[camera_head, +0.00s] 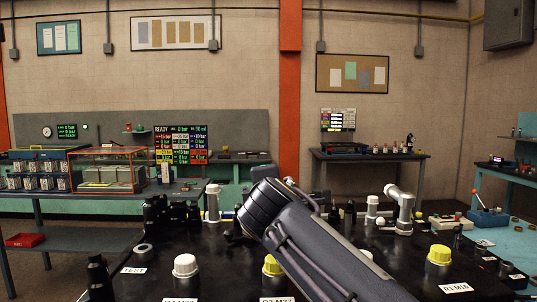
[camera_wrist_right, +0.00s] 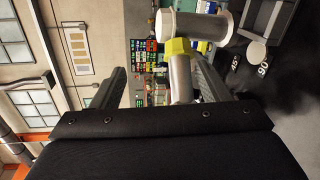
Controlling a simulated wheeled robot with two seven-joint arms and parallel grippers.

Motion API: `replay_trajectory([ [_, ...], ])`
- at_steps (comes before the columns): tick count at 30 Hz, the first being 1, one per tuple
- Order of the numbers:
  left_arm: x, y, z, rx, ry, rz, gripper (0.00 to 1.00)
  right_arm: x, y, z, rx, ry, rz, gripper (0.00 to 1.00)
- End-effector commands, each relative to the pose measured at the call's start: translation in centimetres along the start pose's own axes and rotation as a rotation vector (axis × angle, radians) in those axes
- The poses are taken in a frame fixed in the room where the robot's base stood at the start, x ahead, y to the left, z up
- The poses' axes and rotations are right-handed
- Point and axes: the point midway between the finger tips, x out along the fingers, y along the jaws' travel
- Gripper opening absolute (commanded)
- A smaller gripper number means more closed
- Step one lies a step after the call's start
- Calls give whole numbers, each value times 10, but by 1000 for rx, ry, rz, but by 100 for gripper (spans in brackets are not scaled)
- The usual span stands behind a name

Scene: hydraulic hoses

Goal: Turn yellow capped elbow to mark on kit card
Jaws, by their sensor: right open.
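In the right wrist view, a grey elbow with a yellow collar (camera_wrist_right: 178,50) and a wide pale round end lies ahead of my right gripper (camera_wrist_right: 163,75). Its grey tube reaches back between the two dark fingers. The fingers are apart, with a clear gap on the left side; the tube is close to the right finger, and I cannot tell whether they touch. In the head view my right forearm (camera_head: 310,240) crosses the bench from lower right, and its gripper is hidden. A kit card with the mark cannot be made out. My left gripper is out of view.
On the black bench stand a white-capped fitting (camera_head: 185,266), yellow-capped fittings (camera_head: 440,256) with labels, and a grey elbow (camera_head: 402,208) at right. The wrist view shows black tags reading 45 and 90 (camera_wrist_right: 263,68). A READY board (camera_head: 181,145) stands behind.

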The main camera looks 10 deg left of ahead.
Motion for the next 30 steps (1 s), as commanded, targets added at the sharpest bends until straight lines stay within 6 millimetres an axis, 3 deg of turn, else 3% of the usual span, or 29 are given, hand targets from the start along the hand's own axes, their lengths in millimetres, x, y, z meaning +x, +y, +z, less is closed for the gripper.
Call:
replay_trajectory([
  [1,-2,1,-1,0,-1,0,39,-21,30,5,16,10,45,55],
  [4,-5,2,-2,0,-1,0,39,-42,49,6,17,14,51,81],
  [5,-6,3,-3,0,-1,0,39,-48,54,6,16,15,53,82],
  [6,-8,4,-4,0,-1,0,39,-56,61,7,16,16,54,79],
  [7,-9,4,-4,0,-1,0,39,-62,66,8,16,16,54,57],
  [8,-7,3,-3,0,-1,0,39,-69,66,7,15,17,53,50],
  [18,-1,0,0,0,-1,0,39,-135,76,10,12,11,38,50],
  [24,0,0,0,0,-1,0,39,-150,79,10,11,9,35,50],
  [30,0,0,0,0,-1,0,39,-152,79,11,10,8,33,50],
])
